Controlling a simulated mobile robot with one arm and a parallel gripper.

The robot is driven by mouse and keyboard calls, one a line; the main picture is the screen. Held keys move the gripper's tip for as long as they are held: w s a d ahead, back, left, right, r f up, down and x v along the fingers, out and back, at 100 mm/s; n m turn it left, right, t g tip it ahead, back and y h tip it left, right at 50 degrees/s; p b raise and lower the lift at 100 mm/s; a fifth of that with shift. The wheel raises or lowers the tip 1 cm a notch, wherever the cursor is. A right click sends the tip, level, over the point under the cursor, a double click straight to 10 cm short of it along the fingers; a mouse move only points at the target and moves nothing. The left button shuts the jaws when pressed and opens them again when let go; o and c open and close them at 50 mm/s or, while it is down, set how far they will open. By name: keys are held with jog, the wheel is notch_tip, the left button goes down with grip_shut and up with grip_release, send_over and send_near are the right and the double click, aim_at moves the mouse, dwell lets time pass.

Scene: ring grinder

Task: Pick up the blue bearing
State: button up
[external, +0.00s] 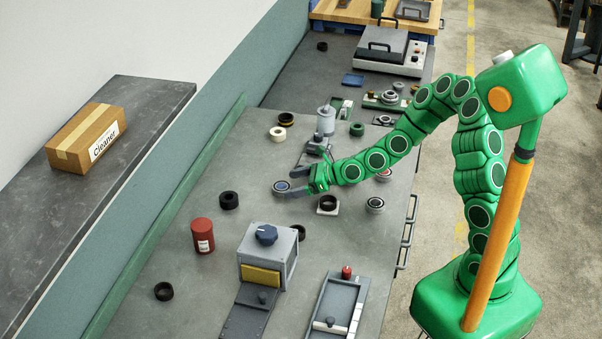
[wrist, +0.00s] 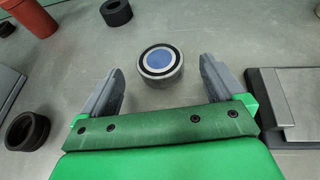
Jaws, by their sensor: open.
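The blue bearing (wrist: 160,66) is a short round ring piece with a blue centre and a grey outer wall. In the wrist view it lies on the table just ahead of my gripper (wrist: 160,82), roughly centred between the two grey fingers. My gripper is open and nothing is held in it. In the external view the bearing (external: 281,187) lies on the grey table beside the tips of my gripper (external: 291,181).
Black rings (external: 229,200) (wrist: 116,12) and a red can (external: 202,236) lie beyond the bearing. A grey block device (wrist: 285,105) stands close to my right finger. A grey machine with a blue knob (external: 267,253) stands nearer the table's front.

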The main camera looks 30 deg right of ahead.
aim_at(284, 186)
jog(key=shift+x, duration=1.75)
jog(key=shift+s, duration=0.1)
jog(key=c, duration=1.3)
